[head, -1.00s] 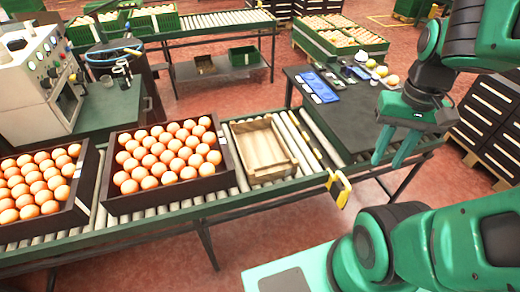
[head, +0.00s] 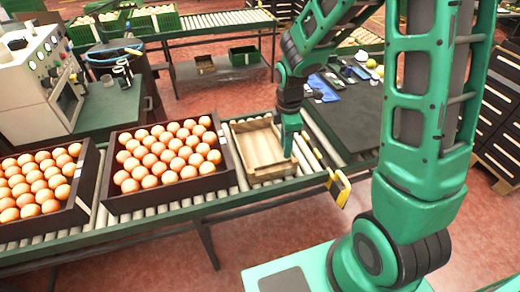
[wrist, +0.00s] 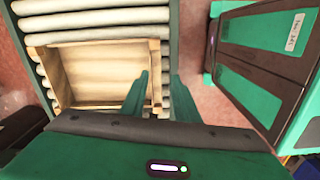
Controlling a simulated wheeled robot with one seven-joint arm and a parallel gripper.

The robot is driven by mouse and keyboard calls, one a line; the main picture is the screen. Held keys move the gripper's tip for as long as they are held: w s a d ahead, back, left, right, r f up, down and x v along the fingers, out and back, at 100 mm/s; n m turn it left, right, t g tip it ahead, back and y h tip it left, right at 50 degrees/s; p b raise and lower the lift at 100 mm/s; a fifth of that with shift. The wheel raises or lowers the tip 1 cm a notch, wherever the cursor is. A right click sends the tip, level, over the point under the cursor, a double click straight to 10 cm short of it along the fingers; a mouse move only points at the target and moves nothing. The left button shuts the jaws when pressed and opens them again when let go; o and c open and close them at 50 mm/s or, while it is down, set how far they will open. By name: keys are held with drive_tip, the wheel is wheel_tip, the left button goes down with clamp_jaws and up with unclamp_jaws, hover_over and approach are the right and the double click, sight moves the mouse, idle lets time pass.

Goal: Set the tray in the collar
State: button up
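A shallow pale wooden tray (head: 257,150) lies on the roller conveyor, right of the egg boxes. In the wrist view the tray (wrist: 95,75) appears flat and empty, its near wall partly hidden behind my gripper. My gripper (head: 291,143) points down at the tray's right side. I cannot pick out a separate collar for certain.
Two dark boxes of brown eggs, the nearer one (head: 113,187) beside the tray, stand on the conveyor (head: 222,190). A yellow-black bracket (head: 338,187) sits on its front edge. A dark table (head: 350,118) with small items is behind. A grey machine (head: 38,85) stands at left.

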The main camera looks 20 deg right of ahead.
drive_tip(key=a+f+n, duration=0.1)
drive_tip(key=w+a+f+n, duration=0.1)
drive_tip(key=f, duration=0.1)
drive_tip(key=shift+a, duration=0.4)
hover_over(273, 169)
drive_tip(key=f, duration=0.4)
drive_tip(key=shift+d+f, duration=0.15)
drive_tip(key=shift+d, duration=0.15)
drive_tip(key=shift+a+f, duration=0.2)
drive_tip(key=shift+f, duration=2.8)
clamp_jaws()
